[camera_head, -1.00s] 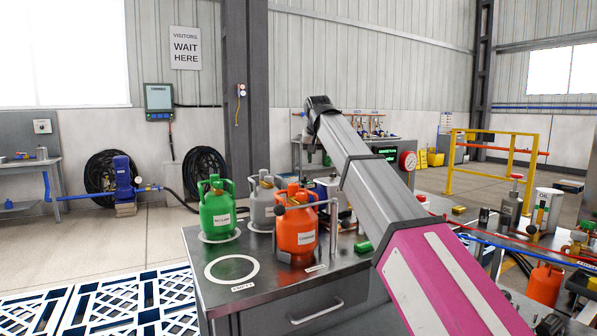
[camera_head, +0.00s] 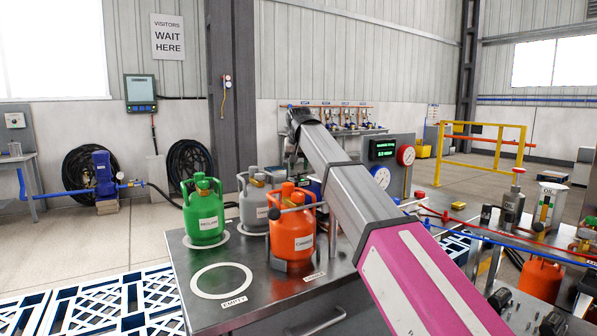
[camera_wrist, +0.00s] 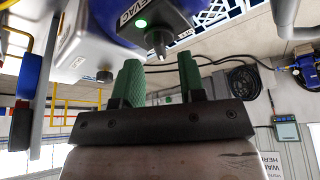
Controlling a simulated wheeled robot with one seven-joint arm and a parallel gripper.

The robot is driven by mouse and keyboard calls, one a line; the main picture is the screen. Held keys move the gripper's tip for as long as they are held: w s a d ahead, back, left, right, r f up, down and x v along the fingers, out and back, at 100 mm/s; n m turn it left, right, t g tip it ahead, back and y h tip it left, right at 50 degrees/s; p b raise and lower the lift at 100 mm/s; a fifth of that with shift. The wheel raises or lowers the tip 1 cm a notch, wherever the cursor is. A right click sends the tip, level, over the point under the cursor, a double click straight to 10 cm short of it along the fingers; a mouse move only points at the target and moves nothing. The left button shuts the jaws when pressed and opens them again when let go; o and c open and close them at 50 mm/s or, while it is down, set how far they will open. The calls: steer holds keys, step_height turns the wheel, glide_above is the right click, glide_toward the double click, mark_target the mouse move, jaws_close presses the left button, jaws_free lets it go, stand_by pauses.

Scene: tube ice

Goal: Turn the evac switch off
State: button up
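In the wrist view, which is upside down, a dark box marked EVAC (camera_wrist: 133,22) is at the top with a lit green light on it. A grey pointed toggle, the evac switch (camera_wrist: 157,42), sticks out of the box. My gripper (camera_wrist: 160,75) has two green fingers, apart with nothing between them. The toggle's tip is just beyond the fingertips, near the gap and apart from them. In the head view the gripper is hidden by my arm, and I cannot make out the evac box.
A green cylinder (camera_head: 204,215), a grey cylinder (camera_head: 252,200) and an orange cylinder (camera_head: 291,234) stand on the bench (camera_head: 190,290) left of my arm. A panel with a green display (camera_head: 382,148) and a red gauge (camera_head: 406,155) is beyond it. A blue object (camera_wrist: 30,75) is close at left in the wrist view.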

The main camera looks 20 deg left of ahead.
mark_target(299, 172)
steer(key=shift+x, duration=1.35)
jaws_close()
steer(key=shift+n, duration=0.3)
steer(key=n+y, duration=0.1)
steer(key=n, duration=0.1)
steer(key=n+g+y, duration=0.1)
steer(key=n, duration=0.2)
steer(key=shift+w+d, duration=0.1)
steer(key=shift+d, duration=0.05)
steer(key=n+g, duration=0.1)
steer(key=n, duration=0.2)
steer(key=n+g, duration=0.1)
steer(key=n, duration=0.2)
steer(key=shift+w+f+g+y, duration=0.1)
steer(key=shift+g+y, duration=0.2)
steer(key=shift+y, duration=0.1)
steer(key=shift+n, duration=0.3)
